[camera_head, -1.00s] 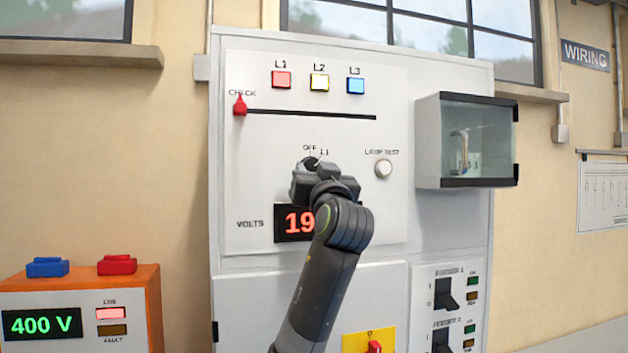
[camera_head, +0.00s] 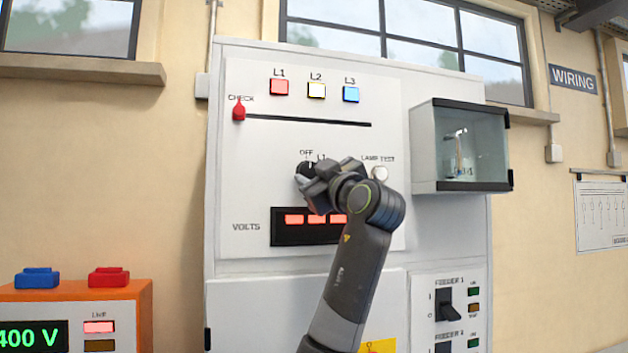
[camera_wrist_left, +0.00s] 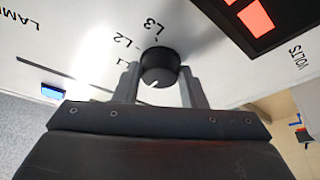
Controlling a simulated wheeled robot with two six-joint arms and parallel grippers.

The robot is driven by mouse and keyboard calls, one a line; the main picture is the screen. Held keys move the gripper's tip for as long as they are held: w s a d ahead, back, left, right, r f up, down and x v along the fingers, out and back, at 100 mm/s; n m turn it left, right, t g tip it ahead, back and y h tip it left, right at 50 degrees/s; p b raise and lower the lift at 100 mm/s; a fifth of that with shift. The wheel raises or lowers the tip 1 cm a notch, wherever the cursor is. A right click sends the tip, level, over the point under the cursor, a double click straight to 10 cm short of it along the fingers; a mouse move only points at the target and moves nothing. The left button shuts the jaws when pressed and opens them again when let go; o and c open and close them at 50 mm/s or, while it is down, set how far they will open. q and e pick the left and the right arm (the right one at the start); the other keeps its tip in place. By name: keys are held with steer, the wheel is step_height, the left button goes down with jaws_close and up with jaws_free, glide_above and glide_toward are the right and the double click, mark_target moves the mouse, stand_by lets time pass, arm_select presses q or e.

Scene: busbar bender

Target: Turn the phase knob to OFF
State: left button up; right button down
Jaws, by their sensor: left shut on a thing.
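The phase knob (camera_head: 307,169) is a round black knob on the white panel, just below the OFF label. Its white mark appears to point up towards OFF. My left gripper (camera_head: 305,182) is shut on the knob, and the gripper partly covers it. In the left wrist view the knob (camera_wrist_left: 160,67) sits between the two fingers, and its white mark points down and slightly left, away from L3. The OFF label is hidden there. The volts display (camera_head: 310,219) shows red dashes. My right gripper is not in view.
Lit L1, L2 and L3 lamps (camera_head: 316,90) sit above a slot with a red CHECK handle (camera_head: 239,110). The lamp test button (camera_head: 380,174) is close right of my gripper. A glass-fronted box (camera_head: 460,147) juts out at right. An orange supply unit (camera_head: 75,300) stands at lower left.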

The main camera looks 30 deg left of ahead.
arm_select(q)
steer(key=shift+n, duration=0.3)
steer(key=o, duration=1)
steer(key=shift+s+d+f+b, duration=0.2)
steer(key=shift+d+f+b, duration=0.1)
steer(key=shift+d+b, duration=0.15)
steer(key=b+v, duration=0.7)
steer(key=v, duration=0.9)
steer(key=shift+d+r+b, duration=0.1)
steer(key=shift+d+b, duration=0.2)
